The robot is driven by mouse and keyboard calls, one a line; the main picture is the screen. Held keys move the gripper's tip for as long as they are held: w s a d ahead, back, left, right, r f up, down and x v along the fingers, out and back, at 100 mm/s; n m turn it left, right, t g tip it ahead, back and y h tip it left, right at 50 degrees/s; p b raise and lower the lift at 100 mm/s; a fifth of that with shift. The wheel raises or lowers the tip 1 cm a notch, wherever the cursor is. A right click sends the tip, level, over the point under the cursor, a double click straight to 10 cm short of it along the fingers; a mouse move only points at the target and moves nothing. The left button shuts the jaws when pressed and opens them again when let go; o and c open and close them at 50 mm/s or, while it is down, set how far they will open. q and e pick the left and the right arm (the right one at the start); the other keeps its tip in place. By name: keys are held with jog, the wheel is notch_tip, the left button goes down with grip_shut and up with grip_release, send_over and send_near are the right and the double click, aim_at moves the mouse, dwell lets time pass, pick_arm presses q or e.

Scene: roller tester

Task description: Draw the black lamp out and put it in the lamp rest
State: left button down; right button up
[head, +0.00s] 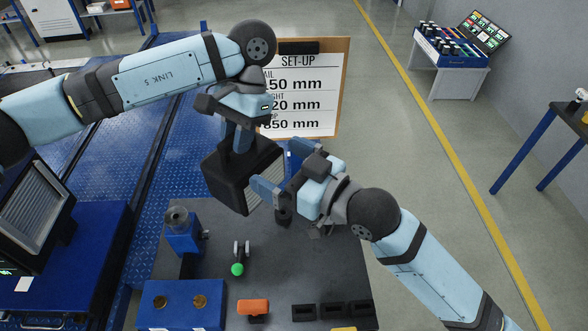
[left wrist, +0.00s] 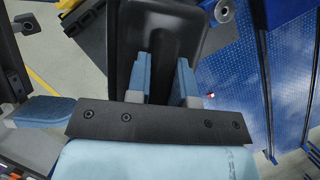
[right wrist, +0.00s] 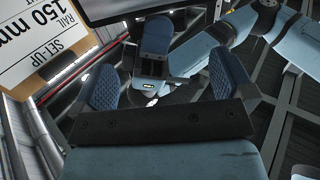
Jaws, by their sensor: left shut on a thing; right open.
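The black lamp (head: 224,178) is a dark box with a pale ribbed face at its lower right. It hangs tilted below my left gripper (head: 236,140), which is shut on its upper part. In the left wrist view, the lamp's dark shell (left wrist: 168,35) fills the space beyond the fingers (left wrist: 162,85). My right gripper (head: 281,168) is open and empty, just right of the lamp. In the right wrist view, its fingers (right wrist: 165,82) are spread, with a dark edge across the top. I cannot tell which thing is the lamp rest.
A grey bench top (head: 205,275) below carries a blue post fixture (head: 182,232), a green-knobbed lever (head: 238,269), an orange handle (head: 253,307) and dark slotted blocks (head: 333,311). A set-up board (head: 325,85) stands behind the grippers. Open floor lies right.

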aim_at(245, 171)
jog(key=x, duration=0.9)
jog(key=shift+w+a, duration=0.25)
jog(key=c, duration=1)
pick_arm(q)
jog(key=c, duration=0.9)
grip_release()
